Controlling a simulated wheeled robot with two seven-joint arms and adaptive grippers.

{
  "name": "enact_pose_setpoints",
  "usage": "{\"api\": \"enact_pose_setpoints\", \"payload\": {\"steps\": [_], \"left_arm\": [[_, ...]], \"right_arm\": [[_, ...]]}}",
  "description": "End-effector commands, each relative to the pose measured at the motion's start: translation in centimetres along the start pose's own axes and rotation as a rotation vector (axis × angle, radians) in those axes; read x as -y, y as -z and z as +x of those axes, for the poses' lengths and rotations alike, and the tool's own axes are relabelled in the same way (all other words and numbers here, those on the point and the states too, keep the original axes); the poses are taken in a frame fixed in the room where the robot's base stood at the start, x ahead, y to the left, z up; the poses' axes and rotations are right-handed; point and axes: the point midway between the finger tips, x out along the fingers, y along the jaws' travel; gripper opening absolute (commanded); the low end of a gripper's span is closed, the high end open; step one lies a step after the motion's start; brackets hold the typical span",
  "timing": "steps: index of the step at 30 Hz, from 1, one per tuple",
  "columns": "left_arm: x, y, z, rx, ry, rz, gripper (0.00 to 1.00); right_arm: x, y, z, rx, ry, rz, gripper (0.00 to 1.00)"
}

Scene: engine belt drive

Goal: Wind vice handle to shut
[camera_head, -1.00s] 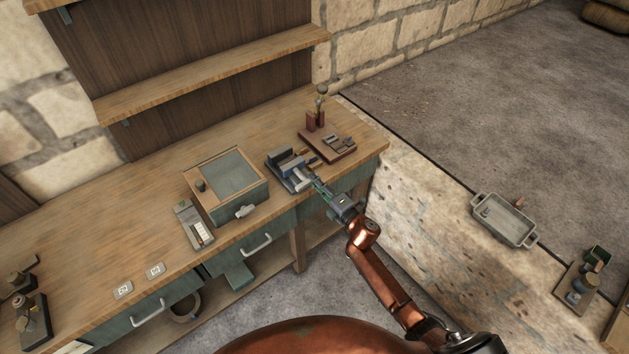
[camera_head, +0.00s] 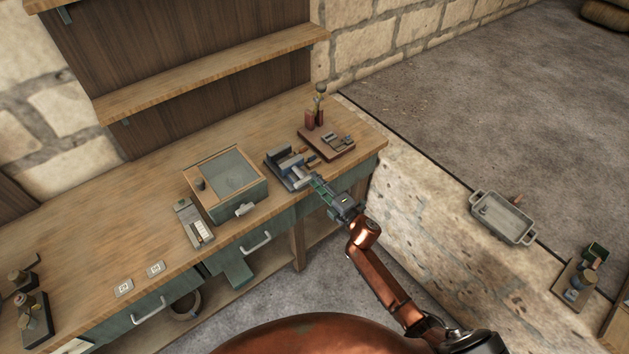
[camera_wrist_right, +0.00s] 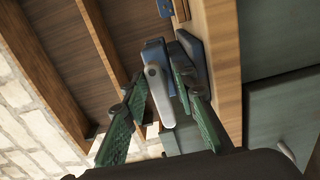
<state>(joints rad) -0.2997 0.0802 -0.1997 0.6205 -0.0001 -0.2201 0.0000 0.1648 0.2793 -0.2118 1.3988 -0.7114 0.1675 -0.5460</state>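The small grey-blue vice (camera_head: 283,160) stands on the front right part of the workbench. My right gripper (camera_head: 316,183) is at its front, at the end of the copper-coloured arm. In the right wrist view, the pale grey vice handle (camera_wrist_right: 158,90) hangs down from a blue-grey hub. The green fingers of my right gripper (camera_wrist_right: 160,88) stand on either side of the handle, with narrow gaps showing, so the gripper looks open around it. The vice's jaw gap is too small to judge. My left gripper is not in view.
A wooden box with a grey-green top (camera_head: 236,172) stands left of the vice. A brown tray of small parts (camera_head: 332,147) lies behind it to the right. The bench's front edge (camera_head: 262,222) is close to my arm. A grey metal tray (camera_head: 503,218) stands at the far right.

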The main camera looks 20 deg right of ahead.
Motion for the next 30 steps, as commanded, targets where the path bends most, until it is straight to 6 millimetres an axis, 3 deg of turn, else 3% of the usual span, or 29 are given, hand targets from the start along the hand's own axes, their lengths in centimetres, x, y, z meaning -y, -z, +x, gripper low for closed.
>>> {"api": "enact_pose_setpoints", "payload": {"steps": [9, 14, 24, 30], "left_arm": [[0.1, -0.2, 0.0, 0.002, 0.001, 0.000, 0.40], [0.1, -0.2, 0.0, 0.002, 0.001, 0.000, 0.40], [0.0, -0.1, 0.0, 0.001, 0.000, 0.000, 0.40], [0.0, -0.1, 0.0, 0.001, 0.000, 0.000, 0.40]], "right_arm": [[-0.4, 0.4, 0.4, -0.008, -0.006, -0.003, 0.32], [-0.3, 0.4, -0.7, -0.008, -0.005, -0.004, 0.32], [-0.2, 0.4, -7.4, -0.008, -0.003, -0.003, 0.32], [-0.2, 0.3, -10.5, -0.006, -0.004, -0.002, 0.32]]}}
